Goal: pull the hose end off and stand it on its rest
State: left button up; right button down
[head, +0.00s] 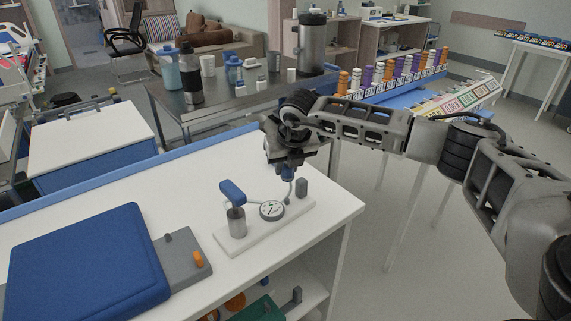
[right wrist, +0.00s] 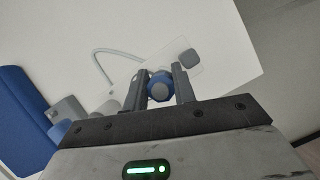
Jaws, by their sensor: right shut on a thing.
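My right gripper (head: 288,172) is shut on the blue hose end (right wrist: 160,85), which sits between its two fingers in the right wrist view. In the head view the hose end is partly hidden by the gripper, above a white base plate (head: 252,240). A thin grey hose (right wrist: 100,62) curves off to the left in the wrist view. My left gripper is not in view.
The plate lies near the right end of a white counter (head: 180,210). A blue pad (head: 85,265) and a grey block with an orange knob (head: 183,255) are to the left. Behind is a metal table (head: 215,108) with bottles and a large urn (head: 311,45).

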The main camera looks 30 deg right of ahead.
aim_at(286, 179)
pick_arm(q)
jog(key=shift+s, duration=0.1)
pick_arm(e)
jog(key=shift+w+f+b, duration=0.1)
jog(key=shift+b, duration=0.35)
notch_tip(286, 179, down, 2)
jog(key=shift+f+b, duration=0.25)
jog(key=shift+b, duration=0.75)
jog(key=shift+f+b, duration=0.7)
jog(key=shift+f, duration=0.15)
jog(key=shift+f+b, duration=0.4)
jog(key=shift+f, duration=0.1)
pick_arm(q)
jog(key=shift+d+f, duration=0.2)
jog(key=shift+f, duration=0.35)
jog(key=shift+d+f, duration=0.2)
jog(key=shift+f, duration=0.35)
pick_arm(e)
jog(key=shift+f, duration=0.1)
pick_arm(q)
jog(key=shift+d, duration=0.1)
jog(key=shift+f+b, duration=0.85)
pick_arm(e)
jog(key=shift+f, duration=0.95)
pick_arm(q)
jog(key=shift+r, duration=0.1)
